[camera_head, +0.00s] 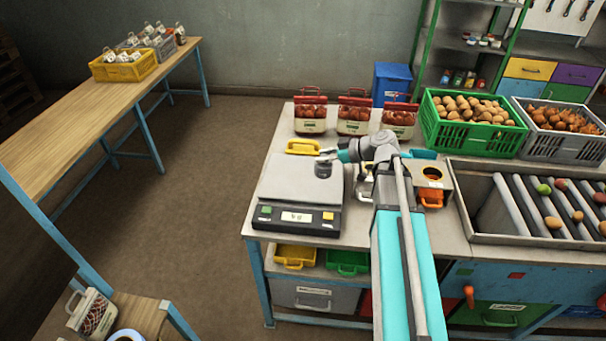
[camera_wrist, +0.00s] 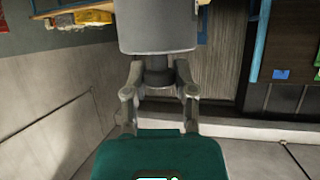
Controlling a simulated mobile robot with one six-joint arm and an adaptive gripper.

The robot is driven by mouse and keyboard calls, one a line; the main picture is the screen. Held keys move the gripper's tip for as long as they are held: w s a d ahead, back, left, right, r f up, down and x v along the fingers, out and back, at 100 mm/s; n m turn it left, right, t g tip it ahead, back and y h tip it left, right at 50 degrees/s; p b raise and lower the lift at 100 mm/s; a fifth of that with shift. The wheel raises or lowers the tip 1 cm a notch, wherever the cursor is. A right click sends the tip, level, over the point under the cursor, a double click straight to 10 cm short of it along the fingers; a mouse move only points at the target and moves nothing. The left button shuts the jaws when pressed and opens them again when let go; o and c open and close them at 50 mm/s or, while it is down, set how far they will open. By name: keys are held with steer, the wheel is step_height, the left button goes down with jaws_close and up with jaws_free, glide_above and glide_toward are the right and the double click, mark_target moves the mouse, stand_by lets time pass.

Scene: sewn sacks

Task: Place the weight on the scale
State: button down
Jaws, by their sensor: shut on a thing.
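The scale (camera_head: 285,180) stands on the workbench, with a light grey plate and a dark front panel with a small lit display. The weight is a dark grey cylinder with a narrow neck (camera_head: 323,170), over the right rear part of the scale plate. In the wrist view the weight (camera_wrist: 158,28) fills the top middle. My gripper (camera_wrist: 158,75) is shut on its neck, one finger on each side. In the head view my gripper (camera_head: 329,158) reaches in from the right. I cannot tell whether the weight's base touches the plate.
A yellow-handled item (camera_head: 302,146) lies just behind the scale. Three red-topped sacks (camera_head: 354,121) stand along the rear edge. A green crate (camera_head: 440,130) and a grey crate (camera_head: 540,143) of produce stand at the right, behind a roller tray (camera_head: 475,235).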

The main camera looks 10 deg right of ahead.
stand_by(0.3)
steer(key=w+a+f+b, duration=0.3)
steer(key=w+f+b, duration=0.6)
steer(key=w, duration=0.3)
steer(key=shift+w+a, duration=0.25)
steer(key=shift+w, duration=0.15)
steer(key=shift+f, duration=0.15)
steer(key=shift+w+f+b, duration=0.35)
steer(key=shift+f+b, duration=0.1)
steer(key=shift+b, duration=0.15)
steer(key=shift+a+f+b, duration=0.1)
steer(key=shift+f+b, duration=1.35)
steer(key=shift+f, duration=0.1)
steer(key=shift+c, duration=2.2)
jaws_free()
